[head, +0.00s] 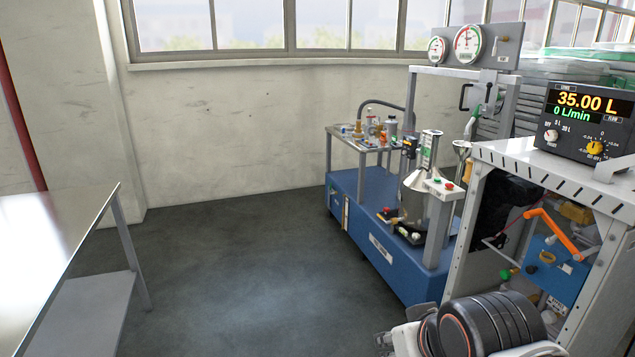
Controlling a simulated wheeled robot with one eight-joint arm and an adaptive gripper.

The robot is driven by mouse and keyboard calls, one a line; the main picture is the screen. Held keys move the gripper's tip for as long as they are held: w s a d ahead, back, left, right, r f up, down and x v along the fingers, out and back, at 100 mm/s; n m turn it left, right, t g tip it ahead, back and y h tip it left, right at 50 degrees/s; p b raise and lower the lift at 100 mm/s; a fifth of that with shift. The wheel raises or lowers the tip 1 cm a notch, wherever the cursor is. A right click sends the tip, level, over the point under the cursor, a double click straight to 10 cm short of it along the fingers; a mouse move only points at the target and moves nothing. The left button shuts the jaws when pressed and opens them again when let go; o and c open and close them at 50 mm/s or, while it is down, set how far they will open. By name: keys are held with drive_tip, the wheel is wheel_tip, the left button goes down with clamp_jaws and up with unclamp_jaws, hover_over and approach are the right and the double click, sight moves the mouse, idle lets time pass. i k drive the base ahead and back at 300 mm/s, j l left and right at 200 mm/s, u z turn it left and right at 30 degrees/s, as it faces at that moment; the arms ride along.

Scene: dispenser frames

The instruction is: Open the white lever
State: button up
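I cannot single out a white lever for sure. The dispenser frame (382,238) with a blue base stands right of centre. It carries a pale post (441,188) with a green and a red button on top. An orange lever (553,230) is tilted inside the open grey cabinet (545,158) at the right. My arm shows at the bottom right as a black ribbed joint with white parts, in front of the cabinet's lower part. My gripper's fingers do not show.
A display box (590,120) reading 35.00 L and 0 L/min sits on the cabinet. Two gauges (468,44) are mounted on a panel behind. A metal table (60,235) stands at the left. The dark floor (230,270) between is clear.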

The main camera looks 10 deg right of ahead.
sight(495, 49)
drive_tip(key=i+z, duration=0.25)
drive_tip(key=i, duration=0.35)
drive_tip(key=i+z, duration=0.25)
drive_tip(key=i, duration=0.35)
drive_tip(key=i+j+z, duration=0.25)
drive_tip(key=i, duration=0.35)
drive_tip(key=i+z, duration=0.45)
drive_tip(key=i+j+z, duration=0.25)
drive_tip(key=z, duration=0.25)
drive_tip(key=i+j, duration=0.05)
drive_tip(key=i, duration=0.05)
